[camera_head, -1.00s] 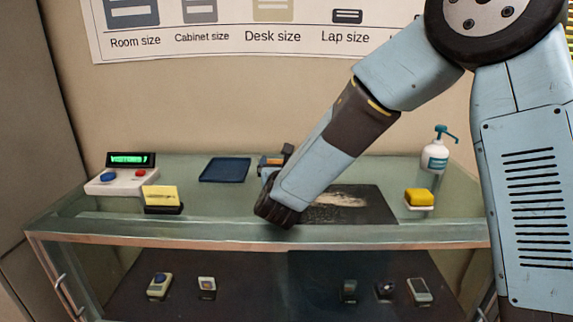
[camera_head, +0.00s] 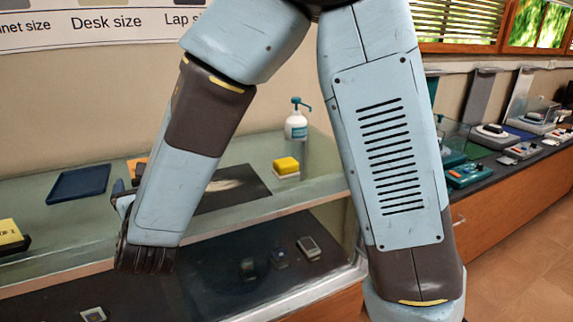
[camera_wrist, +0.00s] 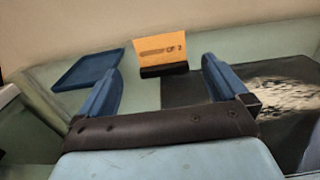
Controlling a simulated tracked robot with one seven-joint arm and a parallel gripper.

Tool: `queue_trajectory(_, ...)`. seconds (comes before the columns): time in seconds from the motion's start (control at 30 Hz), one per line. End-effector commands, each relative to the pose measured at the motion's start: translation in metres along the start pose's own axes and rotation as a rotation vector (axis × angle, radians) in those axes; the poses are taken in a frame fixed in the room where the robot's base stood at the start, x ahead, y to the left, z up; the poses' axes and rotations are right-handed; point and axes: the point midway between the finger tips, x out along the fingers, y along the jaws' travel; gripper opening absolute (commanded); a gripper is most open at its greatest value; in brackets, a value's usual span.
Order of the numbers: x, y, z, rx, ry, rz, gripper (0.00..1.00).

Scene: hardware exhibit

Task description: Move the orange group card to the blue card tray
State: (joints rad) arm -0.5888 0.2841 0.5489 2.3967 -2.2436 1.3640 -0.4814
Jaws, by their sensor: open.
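The orange group card (camera_wrist: 160,47) stands upright in a dark holder on the glass counter in the wrist view. In the head view only a bit of the card (camera_head: 138,168) shows behind my arm. The blue card tray (camera_wrist: 88,70) lies flat and empty to the card's left. It also shows in the head view (camera_head: 79,185). My gripper (camera_wrist: 163,66) is open and empty, its two blue fingers spread to either side of the card in the picture. The card looks beyond the fingertips. In the head view my gripper (camera_head: 119,190) is mostly hidden by my arm.
A dark mat (camera_head: 250,183) with a pale patch lies right of the card. A yellow block (camera_head: 286,165) on a white dish and a pump bottle (camera_head: 296,123) stand farther right. Small devices sit inside the case.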

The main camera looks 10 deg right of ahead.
Motion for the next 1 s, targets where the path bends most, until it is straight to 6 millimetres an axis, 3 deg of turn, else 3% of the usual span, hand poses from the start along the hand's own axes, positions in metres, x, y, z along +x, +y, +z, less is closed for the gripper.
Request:
queue_trajectory(0.13, 0.003, -0.015, 0.005, 0.018, 0.004, -0.044, 1.00)
queue_trajectory(0.23, 0.008, -0.049, 0.014, 0.062, 0.016, -0.147, 1.00)
queue_trajectory(0.37, 0.006, -0.127, 0.031, 0.187, 0.038, -0.387, 1.00)
queue_trajectory(0.47, -0.007, -0.190, 0.043, 0.323, 0.048, -0.590, 1.00)
queue_trajectory(0.6, -0.041, -0.266, 0.051, 0.546, 0.046, -0.860, 1.00)
queue_trajectory(0.7, -0.072, -0.308, 0.054, 0.728, 0.031, -1.037, 1.00)
queue_trajectory(0.83, -0.116, -0.347, 0.052, 0.993, -0.001, -1.244, 1.00)
queue_trajectory(1.0, -0.169, -0.373, 0.047, 1.382, -0.066, -1.469, 1.00)
